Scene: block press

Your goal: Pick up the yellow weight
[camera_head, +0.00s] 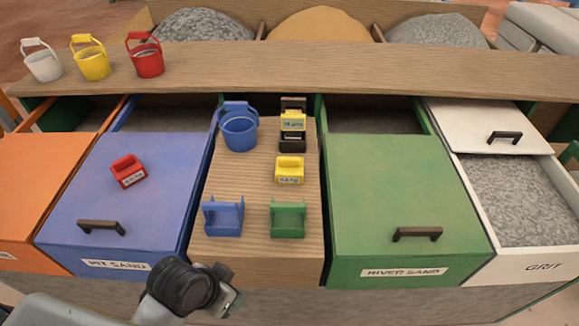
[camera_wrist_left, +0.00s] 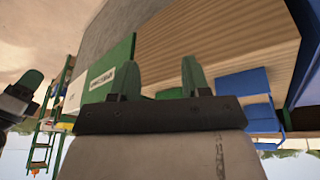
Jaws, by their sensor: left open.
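A yellow weight (camera_head: 289,172) with a handle and a white label sits on the wooden middle counter. Another yellow labelled block (camera_head: 293,121) sits in a black stand behind it; I cannot tell whether it is a separate weight. A red weight (camera_head: 128,172) lies on the blue lid. My left gripper (camera_head: 232,302) is low at the front, near the counter's front edge and well short of the yellow weight. In the left wrist view its green fingers (camera_wrist_left: 161,78) are apart with nothing between them. What seems to be my right gripper (camera_wrist_left: 25,92) shows partly at that view's left edge.
A blue holder (camera_head: 223,215) and a green holder (camera_head: 288,219) stand at the counter's front. A blue bucket (camera_head: 239,128) stands behind. Lids with handles flank the counter. White, yellow and red buckets stand on the back shelf (camera_head: 330,68). An open grit bin (camera_head: 515,195) is at right.

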